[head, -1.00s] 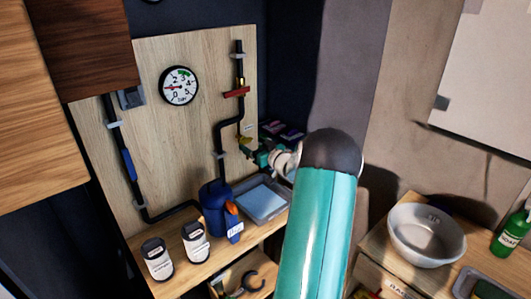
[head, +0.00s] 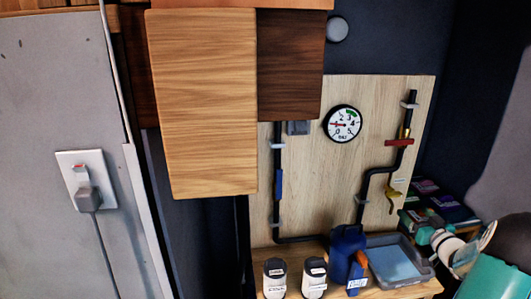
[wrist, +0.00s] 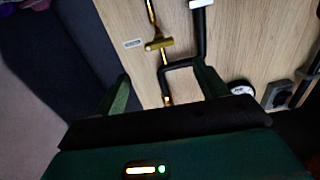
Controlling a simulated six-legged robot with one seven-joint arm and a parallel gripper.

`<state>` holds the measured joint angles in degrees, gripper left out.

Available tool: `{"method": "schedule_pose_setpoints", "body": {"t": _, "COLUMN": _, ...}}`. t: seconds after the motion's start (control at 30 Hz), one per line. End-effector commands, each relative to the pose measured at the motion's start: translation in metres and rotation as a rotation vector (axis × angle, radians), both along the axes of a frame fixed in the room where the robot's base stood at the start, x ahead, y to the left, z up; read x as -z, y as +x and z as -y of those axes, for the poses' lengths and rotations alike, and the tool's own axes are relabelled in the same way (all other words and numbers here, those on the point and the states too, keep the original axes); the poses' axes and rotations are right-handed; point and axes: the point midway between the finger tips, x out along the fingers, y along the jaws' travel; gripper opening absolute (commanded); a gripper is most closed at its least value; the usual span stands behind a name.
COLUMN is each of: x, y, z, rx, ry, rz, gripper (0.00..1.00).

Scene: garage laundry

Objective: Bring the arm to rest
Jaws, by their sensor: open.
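My gripper (wrist: 163,86) shows in the wrist view with its two dark green fingers spread apart and nothing between them. It faces the wooden pipe board (wrist: 233,50). A black pipe and a brass valve (wrist: 159,44) appear beyond the fingertips; I cannot tell the distance. In the head view my teal arm (head: 496,281) is at the lower right corner, partly cut off by the frame. Its far end reaches beside the board's lower right, near the small boxes, and the fingers are not clear there.
The board carries a round gauge (head: 342,124) and pipes. Below, a shelf holds two labelled jars (head: 275,279), a blue container (head: 346,256) and a grey tray (head: 424,267). An open wooden cabinet door (head: 200,105) hangs at upper left. A plugged socket (head: 86,190) is further left.

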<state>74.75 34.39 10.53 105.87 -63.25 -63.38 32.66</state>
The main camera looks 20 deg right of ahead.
Motion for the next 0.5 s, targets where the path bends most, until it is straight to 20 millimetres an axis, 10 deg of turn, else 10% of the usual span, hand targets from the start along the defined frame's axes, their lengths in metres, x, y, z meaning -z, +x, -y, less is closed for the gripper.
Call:
{"method": "schedule_pose_setpoints", "body": {"t": 0.27, "x": -0.023, "y": 0.031, "z": -0.025, "rx": 0.033, "ry": -0.038, "rz": -0.068, "gripper": 0.73}}
{"method": "schedule_pose_setpoints", "body": {"t": 0.5, "x": -0.076, "y": 0.079, "z": -0.110, "rx": 0.139, "ry": -0.105, "rz": -0.255, "gripper": 0.73}}
